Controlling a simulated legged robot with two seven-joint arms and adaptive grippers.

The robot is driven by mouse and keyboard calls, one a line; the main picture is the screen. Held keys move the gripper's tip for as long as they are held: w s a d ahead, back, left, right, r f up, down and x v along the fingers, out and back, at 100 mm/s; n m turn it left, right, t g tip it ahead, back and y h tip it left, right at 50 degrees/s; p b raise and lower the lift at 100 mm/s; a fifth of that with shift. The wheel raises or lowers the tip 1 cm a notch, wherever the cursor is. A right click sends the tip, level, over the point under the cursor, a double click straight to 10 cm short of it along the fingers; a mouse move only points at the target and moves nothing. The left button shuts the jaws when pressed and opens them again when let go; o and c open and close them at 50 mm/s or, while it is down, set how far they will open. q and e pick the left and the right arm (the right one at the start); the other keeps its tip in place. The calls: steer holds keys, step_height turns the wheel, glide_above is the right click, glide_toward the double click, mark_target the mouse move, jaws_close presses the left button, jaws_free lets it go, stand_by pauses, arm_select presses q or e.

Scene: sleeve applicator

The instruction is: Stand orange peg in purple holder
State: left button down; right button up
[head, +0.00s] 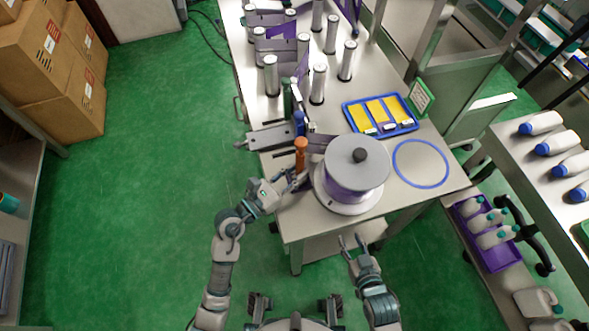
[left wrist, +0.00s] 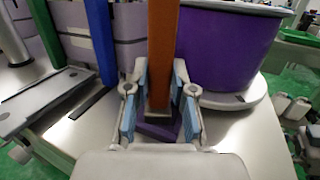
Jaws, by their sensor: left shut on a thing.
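The orange peg (head: 301,152) stands upright near the table's front left edge, left of the large spool; it also shows in the left wrist view (left wrist: 162,50). My left gripper (head: 294,182) is shut on its lower part, with one finger pad on each side. A purple holder (left wrist: 158,131) shows between the fingers at the peg's lower end. I cannot tell whether the peg's foot is inside it or just in front of or above it. The gripper hides the holder in the head view. My right gripper (head: 353,241) is open and empty in front of the table.
A spool with a purple drum (head: 350,182) stands close on the right. A blue peg (head: 298,123) and a green peg (head: 287,98) stand behind. A blue tray with yellow cards (head: 350,121) and a blue ring (head: 397,171) lie farther right.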

arm_select(q)
steer(key=shift+d+f, duration=0.1)
steer(key=c, duration=0.9)
jaws_free()
steer(key=shift+f, duration=0.1)
